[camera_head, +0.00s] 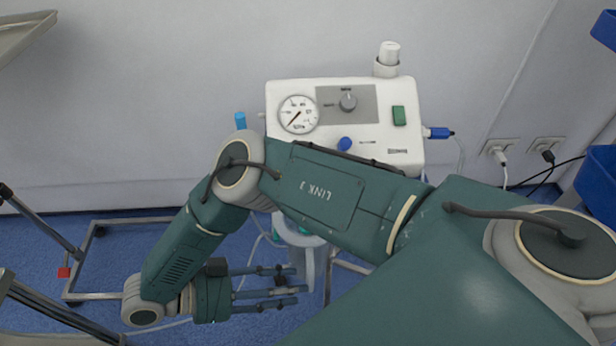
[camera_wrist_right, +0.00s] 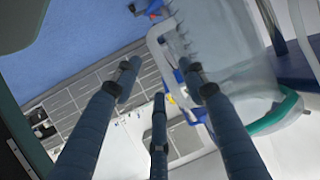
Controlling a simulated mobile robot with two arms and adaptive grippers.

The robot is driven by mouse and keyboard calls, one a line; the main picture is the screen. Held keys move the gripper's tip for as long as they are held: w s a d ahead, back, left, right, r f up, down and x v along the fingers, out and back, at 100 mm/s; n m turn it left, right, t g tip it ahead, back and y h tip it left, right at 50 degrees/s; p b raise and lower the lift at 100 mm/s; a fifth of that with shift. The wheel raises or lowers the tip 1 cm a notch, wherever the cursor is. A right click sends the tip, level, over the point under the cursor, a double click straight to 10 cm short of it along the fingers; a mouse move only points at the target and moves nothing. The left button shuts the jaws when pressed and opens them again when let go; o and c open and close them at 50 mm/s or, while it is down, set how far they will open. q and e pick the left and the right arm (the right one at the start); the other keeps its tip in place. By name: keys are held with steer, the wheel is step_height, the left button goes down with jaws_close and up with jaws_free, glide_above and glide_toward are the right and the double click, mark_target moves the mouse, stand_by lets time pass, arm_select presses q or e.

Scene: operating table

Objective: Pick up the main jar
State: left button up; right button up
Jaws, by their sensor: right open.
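The main jar (camera_head: 303,240) stands below the front of the white suction unit (camera_head: 375,145) in the head view. My right arm hides most of it. In the right wrist view a clear jar (camera_wrist_right: 225,45) with a pale handle (camera_wrist_right: 153,45) and a teal rim (camera_wrist_right: 277,115) fills the upper right and looks tilted. My right gripper (camera_head: 296,280) comes from the left, low beside the jar, with its fingers spread and empty. In the wrist view its fingers (camera_wrist_right: 158,78) point towards the handle side; I cannot tell whether they touch it. My left gripper is not in view.
The unit carries a gauge (camera_head: 298,114), a knob and a green switch. A thin metal frame (camera_head: 110,296) stands on the blue floor at left. Wall sockets (camera_head: 500,149) with cables and blue bins (camera_head: 600,180) are at right.

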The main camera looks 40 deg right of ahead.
mark_target(311, 285)
steer(key=x, duration=0.5)
steer(key=shift+s+d, duration=0.15)
steer(key=shift+d, duration=0.05)
steer(key=shift+r, duration=0.1)
jaws_close()
